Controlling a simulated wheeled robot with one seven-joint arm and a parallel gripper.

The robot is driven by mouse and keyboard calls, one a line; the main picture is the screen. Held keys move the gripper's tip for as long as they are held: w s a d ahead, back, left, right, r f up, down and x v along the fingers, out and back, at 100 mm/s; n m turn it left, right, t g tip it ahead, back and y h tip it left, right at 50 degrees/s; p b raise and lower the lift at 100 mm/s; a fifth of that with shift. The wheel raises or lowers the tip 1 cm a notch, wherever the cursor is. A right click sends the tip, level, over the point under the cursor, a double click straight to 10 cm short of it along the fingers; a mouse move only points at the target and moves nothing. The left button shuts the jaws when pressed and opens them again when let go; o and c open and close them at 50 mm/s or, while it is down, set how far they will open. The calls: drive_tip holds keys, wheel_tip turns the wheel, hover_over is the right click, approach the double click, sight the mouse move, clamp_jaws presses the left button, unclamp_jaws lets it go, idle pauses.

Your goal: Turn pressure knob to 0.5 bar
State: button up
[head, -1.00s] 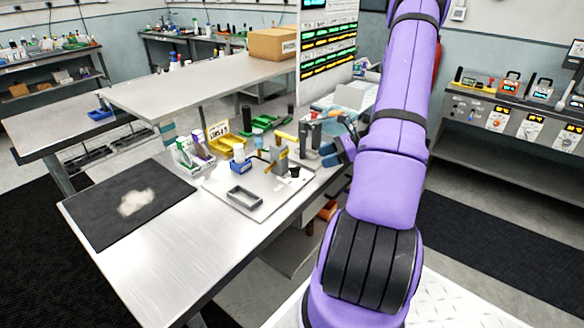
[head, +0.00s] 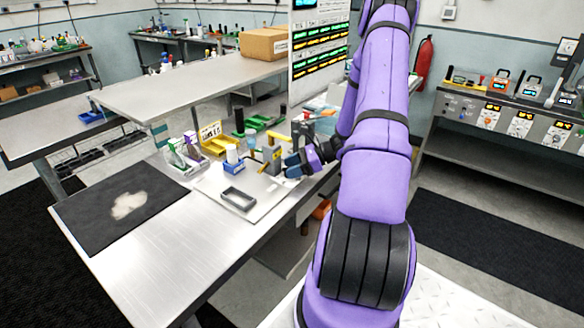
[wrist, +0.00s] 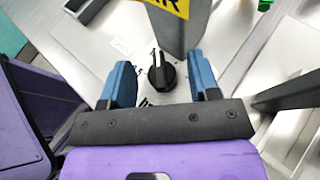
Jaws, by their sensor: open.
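In the wrist view a black knob (wrist: 162,74) with a pointer ridge sits on a pale metal surface with printed dial marks around it, partly covered. My gripper (wrist: 162,80) is open, with one blue finger to the left of the knob and one to the right. Clear gaps show on both sides, and neither finger appears to touch it. The ridge points roughly up in the picture, close to a mark reading 1. Another mark at lower left ends in 5. In the head view my gripper (head: 298,165) is over the right side of the bench, and the knob cannot be made out.
A grey post with a yellow label (wrist: 180,8) stands just beyond the knob. A dark bar (wrist: 290,95) lies to its right. In the head view, a grey frame (head: 238,198), yellow bin (head: 214,146) and blue holder (head: 234,167) are left of my gripper.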

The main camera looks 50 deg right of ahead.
drive_tip(key=c, duration=0.9)
drive_tip(key=shift+w+n+y, duration=0.1)
drive_tip(key=shift+n+y, duration=0.2)
drive_tip(key=n+g, duration=0.1)
drive_tip(key=n+g+y, duration=0.1)
drive_tip(key=g, duration=0.1)
drive_tip(key=shift+w+d+n+y, duration=0.1)
drive_tip(key=shift+w+n+y, duration=0.05)
drive_tip(key=shift+n+y, duration=0.15)
drive_tip(key=shift+w+n+g+y, duration=0.1)
drive_tip(key=shift+n+g+y, duration=0.4)
drive_tip(key=shift+n+g, duration=1)
drive_tip(key=shift+g, duration=0.3)
drive_tip(key=o, duration=0.9)
